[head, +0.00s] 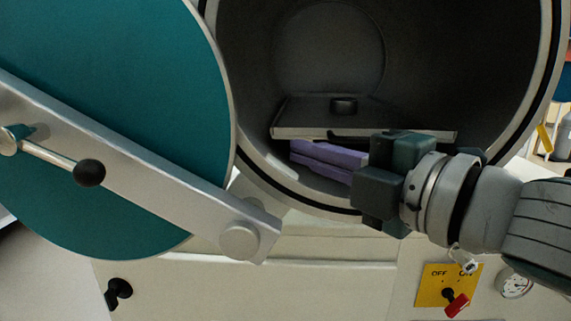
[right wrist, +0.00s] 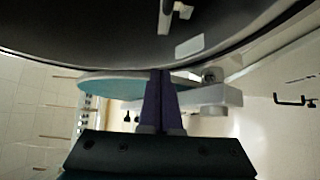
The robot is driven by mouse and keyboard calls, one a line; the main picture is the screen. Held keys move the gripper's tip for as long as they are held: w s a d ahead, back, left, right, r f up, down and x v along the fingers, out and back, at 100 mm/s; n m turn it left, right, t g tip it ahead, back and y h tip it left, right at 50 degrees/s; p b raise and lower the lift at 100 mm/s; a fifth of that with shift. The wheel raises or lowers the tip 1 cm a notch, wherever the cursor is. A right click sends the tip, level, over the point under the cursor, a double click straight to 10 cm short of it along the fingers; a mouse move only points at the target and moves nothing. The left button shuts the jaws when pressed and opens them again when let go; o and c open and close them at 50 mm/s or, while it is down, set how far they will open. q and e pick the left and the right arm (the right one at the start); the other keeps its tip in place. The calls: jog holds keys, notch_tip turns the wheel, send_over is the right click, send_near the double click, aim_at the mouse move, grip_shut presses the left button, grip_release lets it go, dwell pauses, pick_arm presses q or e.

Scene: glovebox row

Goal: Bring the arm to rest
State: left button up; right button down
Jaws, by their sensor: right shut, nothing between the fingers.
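My right arm comes in from the right in the head view. My right gripper (head: 294,152) points left across the lower part of a round chamber mouth, with its purple fingers pressed together and nothing between them. In the right wrist view the same shut fingers (right wrist: 158,75) stand in front of the chamber's curved rim and the teal door. How far they are from the rim in depth I cannot tell. My left gripper is in neither view.
The round teal door (head: 120,60) stands open at the left, with a grey bar and a black knob (head: 89,173). Inside the dark chamber (head: 440,60) is a flat tray (head: 310,112) with a small black knob. Below right are a yellow switch plate (head: 432,292) and a gauge (head: 514,284).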

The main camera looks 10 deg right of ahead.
jog(key=s+d+r+m+g+h+p, duration=0.35)
jog(key=s+d+m+h+p, duration=0.45)
jog(key=m+p, duration=0.5)
jog(key=s+r+m+g+p, duration=0.2)
jog(key=s+m+g+p, duration=0.8)
jog(key=s, duration=0.9)
notch_tip(320, 180, up, 36)
jog(key=n+t+p, duration=0.1)
jog(key=p, duration=3.6)
jog(key=shift+a+h, duration=0.2)
jog(key=shift+h, duration=0.1)
jog(key=shift+w, duration=0.1)
